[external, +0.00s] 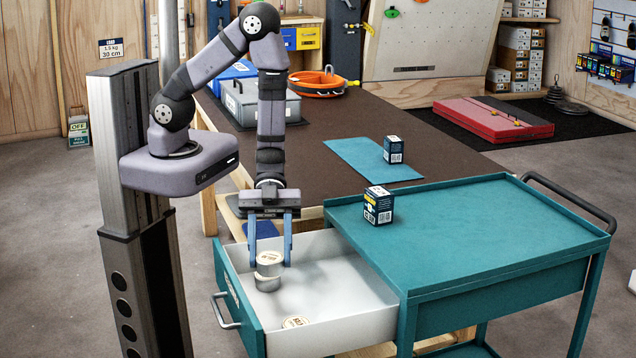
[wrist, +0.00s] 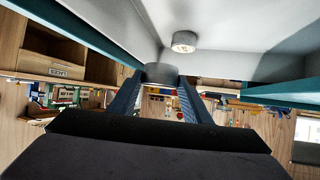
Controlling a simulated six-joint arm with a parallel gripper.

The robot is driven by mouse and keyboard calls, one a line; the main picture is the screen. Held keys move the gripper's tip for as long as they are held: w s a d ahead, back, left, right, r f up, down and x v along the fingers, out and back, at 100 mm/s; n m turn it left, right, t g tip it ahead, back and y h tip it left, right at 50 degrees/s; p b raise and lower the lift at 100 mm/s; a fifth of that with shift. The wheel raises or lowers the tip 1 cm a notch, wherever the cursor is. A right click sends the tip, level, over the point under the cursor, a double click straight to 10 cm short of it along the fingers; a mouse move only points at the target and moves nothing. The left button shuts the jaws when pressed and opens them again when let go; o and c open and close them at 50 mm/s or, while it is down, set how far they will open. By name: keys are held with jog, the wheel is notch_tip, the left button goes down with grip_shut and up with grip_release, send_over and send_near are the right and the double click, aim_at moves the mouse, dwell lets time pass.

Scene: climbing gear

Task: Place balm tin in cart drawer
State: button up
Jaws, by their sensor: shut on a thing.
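My gripper (external: 269,262) points straight down inside the open cart drawer (external: 348,288). It is shut on a round, pale-topped balm tin (external: 269,257), held between the blue fingers. In the wrist view the held tin (wrist: 160,72) shows as a grey disc between the fingertips (wrist: 161,80). A second tin (external: 267,282) appears just below the held one in the external view; I cannot tell whether they touch. Another tin (external: 296,322) lies near the drawer's front side, partly hidden by the wall. One loose tin (wrist: 185,40) shows on the drawer floor in the wrist view.
The teal cart (external: 470,240) stands right of the drawer, with a small dark box (external: 378,206) on its top. A similar box (external: 393,150) stands on a teal mat (external: 360,163) on the brown workbench (external: 350,120) behind. The drawer's right half is clear.

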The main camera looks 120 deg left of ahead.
send_over(273, 307)
jog(key=shift+f, duration=2.75)
jog(key=shift+f, duration=0.1)
jog(key=shift+f, duration=2)
jog(key=shift+f, duration=0.1)
jog(key=shift+f+b, duration=0.15)
jog(key=shift+b, duration=0.15)
jog(key=o, duration=1.1)
